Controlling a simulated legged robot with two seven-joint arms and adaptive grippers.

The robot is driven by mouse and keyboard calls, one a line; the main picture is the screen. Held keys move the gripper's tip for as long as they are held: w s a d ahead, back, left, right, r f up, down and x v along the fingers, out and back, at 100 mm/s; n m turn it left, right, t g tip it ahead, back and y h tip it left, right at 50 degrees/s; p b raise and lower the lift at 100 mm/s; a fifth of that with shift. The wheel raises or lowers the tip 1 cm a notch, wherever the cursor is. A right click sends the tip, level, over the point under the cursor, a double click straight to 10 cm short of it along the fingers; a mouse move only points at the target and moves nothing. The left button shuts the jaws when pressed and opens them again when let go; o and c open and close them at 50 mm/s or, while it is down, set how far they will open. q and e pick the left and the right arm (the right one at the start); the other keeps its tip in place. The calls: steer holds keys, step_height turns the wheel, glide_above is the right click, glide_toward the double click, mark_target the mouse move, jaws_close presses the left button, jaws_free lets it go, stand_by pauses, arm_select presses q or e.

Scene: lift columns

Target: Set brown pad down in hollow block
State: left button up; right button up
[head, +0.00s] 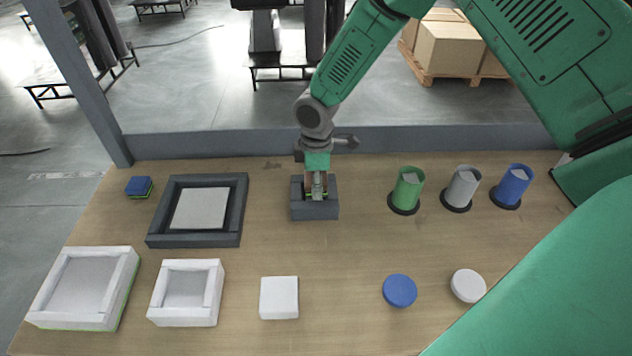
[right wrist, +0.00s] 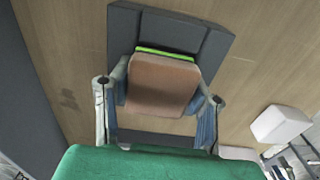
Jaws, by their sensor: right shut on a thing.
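The brown pad (right wrist: 162,84) is between the two fingers of my right gripper (right wrist: 158,105), seen close in the right wrist view. A bright green edge shows along its far side. In the head view my right gripper (head: 316,190) points down into the dark grey hollow block (head: 315,211), shut on the pad. The block's walls (right wrist: 170,30) show around the pad in the right wrist view. I cannot tell whether the pad touches the block's floor. My left gripper is not in view.
A dark frame (head: 240,215) with a light panel stands left of the block, near a small blue block (head: 139,187). White trays (head: 130,270) (head: 215,300) and a white block (head: 279,298) lie in front. Green (head: 407,187), grey (head: 461,187) and blue (head: 513,185) cups stand right, behind blue (head: 400,291) and white (head: 468,286) discs.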

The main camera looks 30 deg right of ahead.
steer(key=shift+a, duration=0.2)
steer(key=shift+d, duration=0.2)
steer(key=o, duration=1.2)
steer(key=shift+a+r+p, duration=0.1)
steer(key=shift+r+p, duration=2.85)
steer(key=shift+r, duration=0.55)
